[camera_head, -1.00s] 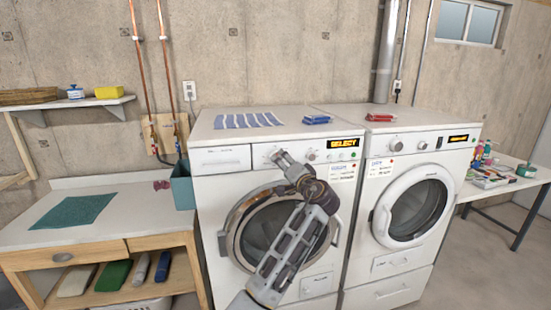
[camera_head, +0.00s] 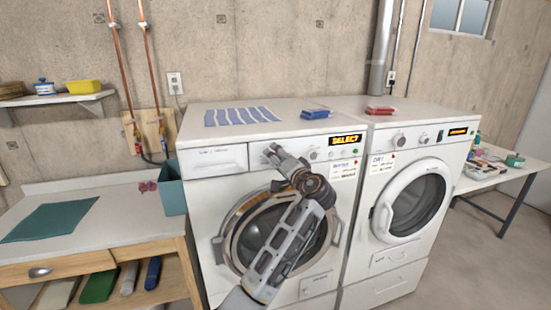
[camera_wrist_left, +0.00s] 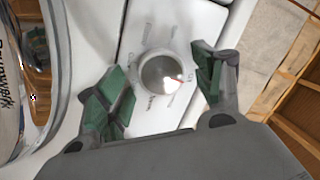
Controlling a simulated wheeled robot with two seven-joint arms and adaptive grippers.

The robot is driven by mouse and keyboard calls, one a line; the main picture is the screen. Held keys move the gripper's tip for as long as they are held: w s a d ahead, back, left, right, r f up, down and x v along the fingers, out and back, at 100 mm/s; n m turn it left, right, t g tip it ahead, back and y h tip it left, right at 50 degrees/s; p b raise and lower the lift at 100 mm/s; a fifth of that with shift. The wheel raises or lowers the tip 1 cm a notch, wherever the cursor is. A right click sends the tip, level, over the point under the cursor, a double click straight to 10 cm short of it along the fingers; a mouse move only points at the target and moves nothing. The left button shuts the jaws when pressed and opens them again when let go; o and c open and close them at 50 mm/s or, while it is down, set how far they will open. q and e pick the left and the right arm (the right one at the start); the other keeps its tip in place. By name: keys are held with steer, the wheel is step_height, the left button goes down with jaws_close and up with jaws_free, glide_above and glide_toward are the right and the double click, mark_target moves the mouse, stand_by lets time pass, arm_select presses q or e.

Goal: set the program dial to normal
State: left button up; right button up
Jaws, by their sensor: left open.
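The left-hand washing machine (camera_head: 215,205) has a display (camera_head: 345,140) reading SELECT. In the left wrist view, a round silver dial (camera_wrist_left: 163,76) with a red pointer mark sits on a white panel with small printed words around it, too blurred to read reliably. My left gripper (camera_wrist_left: 160,82) is open, with one green-padded finger on each side of the dial and visible gaps between. In the head view, my left gripper (camera_head: 274,153) is at the washer's control panel and covers this dial. Another knob (camera_head: 314,154) shows to its right. My right gripper is not in view.
A second machine (camera_head: 380,215) with its own knob (camera_head: 398,139) stands close on the right. Striped cloth (camera_head: 240,116), a blue item (camera_head: 315,114) and a red item (camera_head: 380,110) lie on top. A teal bin (camera_head: 172,190) stands left of the washer.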

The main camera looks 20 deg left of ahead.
arm_select(q)
steer(key=shift+d+r, duration=0.1)
steer(key=c, duration=1)
steer(key=shift+m+p, duration=0.3)
steer(key=shift+m, duration=0.1)
steer(key=shift+f+m+t+p, duration=0.15)
steer(key=shift+m+t+p, duration=0.2)
steer(key=shift+m+p, duration=1.4)
steer(key=shift+f+m+t+p, duration=0.1)
steer(key=shift+m+t+p, duration=0.55)
steer(key=shift+m, duration=1.8)
steer(key=shift+g, duration=0.3)
steer(key=o, duration=1)
